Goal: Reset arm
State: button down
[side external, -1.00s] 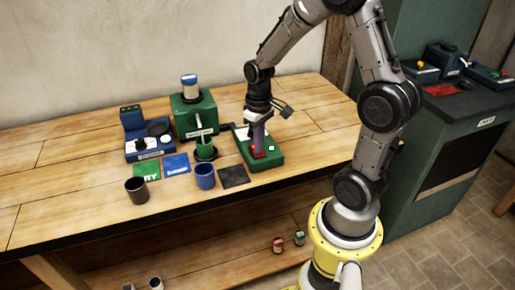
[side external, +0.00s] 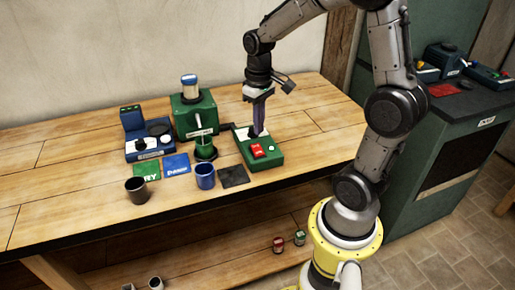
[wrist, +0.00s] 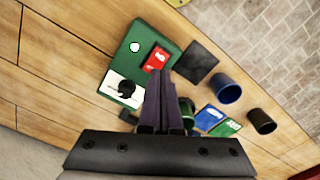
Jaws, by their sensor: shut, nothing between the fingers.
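My gripper (side external: 259,128) is shut and empty, pointing down above the green device (side external: 267,160) on the wooden bench. The red switch (side external: 258,150) on the device's top shows just in front of the fingertips. In the wrist view my shut gripper (wrist: 163,85) reaches toward the same device (wrist: 128,58), and the red switch (wrist: 157,58) lies just beyond the tips. I cannot tell whether the fingertips touch the device.
A green machine (side external: 193,115) with a jar on top stands left of the device, with a blue machine (side external: 150,140) farther left. A blue cup (side external: 205,176), a dark cup (side external: 137,190) and a black mat (side external: 233,176) are near the front edge. The bench's right end is clear.

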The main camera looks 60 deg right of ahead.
jog(key=shift+r, duration=0.1)
jog(key=s+a+r+n+t, duration=0.3)
jog(key=s+a+r+t, duration=0.1)
jog(key=a+r, duration=0.5)
jog(key=s+a+t, duration=0.1)
jog(key=s+a, duration=0.2)
jog(key=s, duration=0.4)
jog(key=shift+s+a+t, duration=0.3)
jog(key=shift+s, duration=0.1)
